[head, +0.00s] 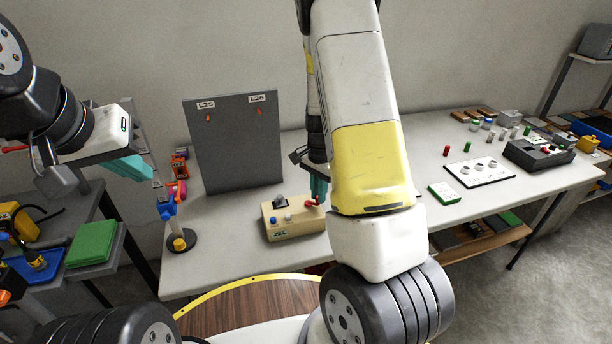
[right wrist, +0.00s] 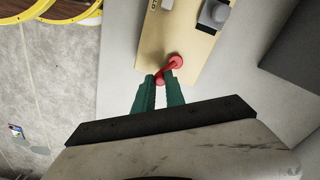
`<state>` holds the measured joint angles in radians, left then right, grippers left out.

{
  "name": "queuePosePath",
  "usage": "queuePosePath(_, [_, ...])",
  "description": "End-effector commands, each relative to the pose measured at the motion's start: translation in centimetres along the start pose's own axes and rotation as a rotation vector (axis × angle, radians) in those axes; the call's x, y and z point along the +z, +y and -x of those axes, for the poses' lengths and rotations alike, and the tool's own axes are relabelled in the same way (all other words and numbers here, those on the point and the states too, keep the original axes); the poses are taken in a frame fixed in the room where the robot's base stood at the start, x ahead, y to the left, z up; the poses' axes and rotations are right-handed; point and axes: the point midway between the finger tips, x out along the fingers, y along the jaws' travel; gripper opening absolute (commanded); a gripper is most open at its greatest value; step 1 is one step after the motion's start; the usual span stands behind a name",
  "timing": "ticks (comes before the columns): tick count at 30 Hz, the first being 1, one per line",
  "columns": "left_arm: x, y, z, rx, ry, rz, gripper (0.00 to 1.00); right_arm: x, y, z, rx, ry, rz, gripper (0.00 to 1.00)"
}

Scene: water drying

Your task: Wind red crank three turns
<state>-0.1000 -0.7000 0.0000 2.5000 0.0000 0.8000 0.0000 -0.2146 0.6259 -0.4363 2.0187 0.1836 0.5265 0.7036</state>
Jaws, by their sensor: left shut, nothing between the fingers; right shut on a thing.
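The red crank (head: 310,203) is on the right end of a beige box (head: 291,228) on the table. In the right wrist view the crank (right wrist: 174,63) shows as a short red arm with rounded ends, beside the edge of the box (right wrist: 178,38). My right gripper (head: 318,193) comes down over it from above. Its green fingers (right wrist: 159,80) are shut on the crank's near end, the knob partly hidden between them. My left gripper (head: 142,171) is shut and empty, held in the air at the left, away from the box.
A grey panel (head: 234,150) with L25 and L26 labels stands behind the box. A post on a round black base (head: 180,242) holds blue and yellow parts to the left. My right arm hides the middle of the table. Several small items and a dark box (head: 540,153) lie at right.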

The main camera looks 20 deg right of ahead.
Motion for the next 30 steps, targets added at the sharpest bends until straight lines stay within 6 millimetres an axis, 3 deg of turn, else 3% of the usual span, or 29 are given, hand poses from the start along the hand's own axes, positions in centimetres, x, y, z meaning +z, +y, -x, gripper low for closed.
queuePosePath(30, [0.0,0.0,0.0,0.000,0.000,0.000,0.00,2.8,-0.3,0.1,-0.001,0.000,-0.909,0.00])
